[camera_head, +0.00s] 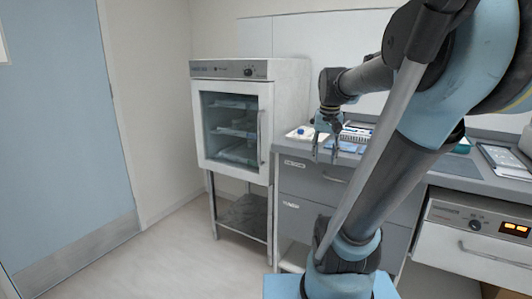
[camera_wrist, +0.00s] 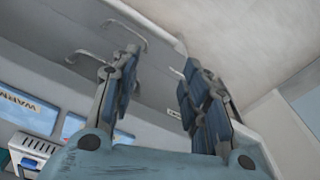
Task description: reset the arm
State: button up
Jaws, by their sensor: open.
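My gripper (camera_head: 325,150) hangs from my extended arm in the head view, fingers pointing down in front of the counter's edge. Its two fingers are apart with nothing between them. The wrist view shows my gripper (camera_wrist: 160,98) from behind, its two blue-padded fingers spread and the gap between them empty. Part of the counter behind is hidden by my arm in the head view.
A glass-door warming cabinet (camera_head: 235,120) on a metal stand is left of my gripper. The grey counter (camera_head: 455,184) with drawers holds a white rack (camera_head: 355,134), a blue packet (camera_head: 345,147) and a white tray (camera_head: 300,133). Open floor (camera_head: 165,255) lies at front left.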

jog(key=s+a+f+n, duration=0.1)
jog(key=s+f+n, duration=0.1)
jog(key=s+f, duration=1.2)
notch_tip(320, 180, down, 2)
jog(key=shift+s+f+t, duration=0.1)
jog(key=shift+s+t, duration=0.15)
jog(key=shift+t, duration=0.15)
jog(key=shift+a, duration=0.1)
jog(key=shift+w+f, duration=0.2)
jog(key=shift+w, duration=0.3)
